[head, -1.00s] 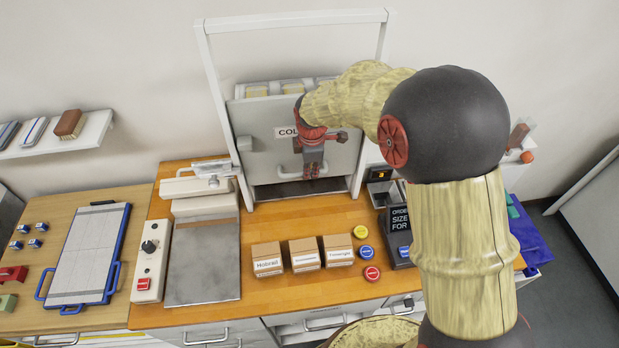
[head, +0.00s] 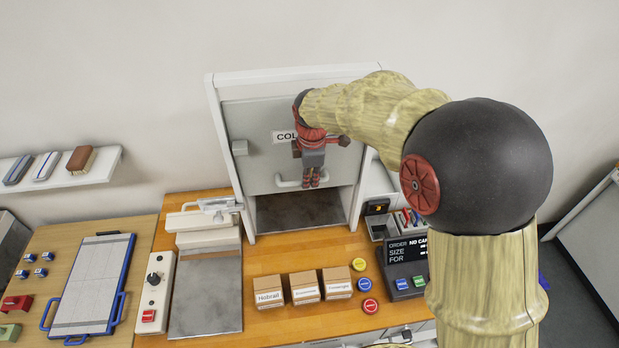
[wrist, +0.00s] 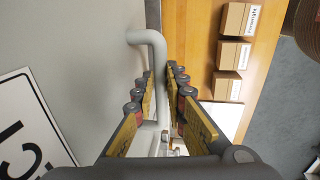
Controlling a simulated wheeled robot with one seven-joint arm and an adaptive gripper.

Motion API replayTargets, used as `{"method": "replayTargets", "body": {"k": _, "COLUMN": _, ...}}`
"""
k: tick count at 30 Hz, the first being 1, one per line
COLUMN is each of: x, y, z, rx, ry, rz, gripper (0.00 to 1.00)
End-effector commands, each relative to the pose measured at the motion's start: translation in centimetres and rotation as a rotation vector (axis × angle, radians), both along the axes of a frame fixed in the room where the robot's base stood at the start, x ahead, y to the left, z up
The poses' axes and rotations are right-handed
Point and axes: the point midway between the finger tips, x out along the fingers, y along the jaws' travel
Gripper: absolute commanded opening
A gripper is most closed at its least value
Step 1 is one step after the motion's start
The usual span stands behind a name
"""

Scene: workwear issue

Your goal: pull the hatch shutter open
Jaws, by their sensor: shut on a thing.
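The hatch shutter (head: 245,165) is a pale grey panel in a white frame (head: 221,150), with a partly hidden sign on it starting "COL". It stands raised, with a dark opening (head: 300,212) below its lower edge. Its handle (head: 284,183) is a light grey bar near the bottom edge. My gripper (head: 312,180) is at the handle, pointing down. In the wrist view, the handle (wrist: 148,40) runs between the fingers of my gripper (wrist: 163,90), which is shut on it. My arm hides part of the shutter's right side.
Several small labelled boxes (head: 303,288) stand on the wooden counter (head: 262,325) in front of the hatch. Coloured round buttons (head: 364,285) and an order display (head: 407,262) are to their right. A grey plate (head: 207,300) lies left, beside a switch box (head: 155,290).

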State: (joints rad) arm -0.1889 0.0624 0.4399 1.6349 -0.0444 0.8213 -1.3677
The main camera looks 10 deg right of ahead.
Motion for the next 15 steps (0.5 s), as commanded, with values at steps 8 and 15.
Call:
{"method": "replayTargets", "body": {"k": 8, "x": 0.13, "y": 0.02, "z": 0.17, "rx": 0.001, "ry": -0.005, "rz": 0.0, "gripper": 0.24}}
{"method": "replayTargets", "body": {"k": 15, "x": 0.06, "y": 0.01, "z": 0.05, "rx": 0.0, "ry": -0.002, "rz": 0.0, "gripper": 0.32}}
